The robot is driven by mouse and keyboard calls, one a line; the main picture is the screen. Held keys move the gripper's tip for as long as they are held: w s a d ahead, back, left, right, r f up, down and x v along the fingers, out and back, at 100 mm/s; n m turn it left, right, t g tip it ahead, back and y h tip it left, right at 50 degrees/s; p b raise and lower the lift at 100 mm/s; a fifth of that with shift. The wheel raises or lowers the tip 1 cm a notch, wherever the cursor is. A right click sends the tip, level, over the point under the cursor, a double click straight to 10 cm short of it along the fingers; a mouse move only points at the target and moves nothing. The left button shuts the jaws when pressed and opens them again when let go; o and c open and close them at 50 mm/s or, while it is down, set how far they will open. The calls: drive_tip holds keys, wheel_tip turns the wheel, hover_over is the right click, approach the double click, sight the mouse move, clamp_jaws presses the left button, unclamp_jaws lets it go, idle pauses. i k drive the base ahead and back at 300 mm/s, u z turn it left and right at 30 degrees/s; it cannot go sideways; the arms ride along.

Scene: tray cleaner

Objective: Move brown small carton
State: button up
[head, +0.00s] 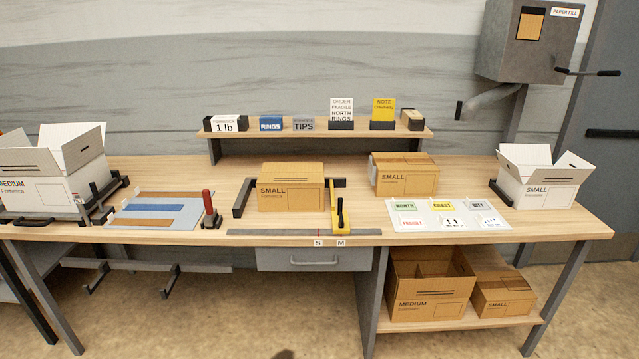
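Three brown cartons marked SMALL are in the head view. One closed brown small carton (290,188) stands on the bench between a black corner stop (240,198) on its left and a yellow slider (335,215) on its right. A second closed brown small carton (405,178) stands right of it, behind the label sheet. A third brown small carton (503,297) is on the lower shelf at the right. The frame does not show which one the task means. My gripper is not in view.
An open white MEDIUM carton (50,180) is at the bench's left end, an open white SMALL carton (540,185) at its right. An open brown MEDIUM carton (428,290) is on the lower shelf. A red-handled tool (209,207) stands near the front. A label sheet (445,216) lies front right.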

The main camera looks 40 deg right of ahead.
sight(270, 198)
drive_tip(key=u, duration=0.95)
drive_tip(key=k, duration=0.1)
drive_tip(key=z, duration=2.15)
drive_tip(key=k, duration=0.9)
drive_tip(key=u, duration=0.15)
drive_tip(key=i, duration=0.7)
drive_tip(key=z, duration=0.05)
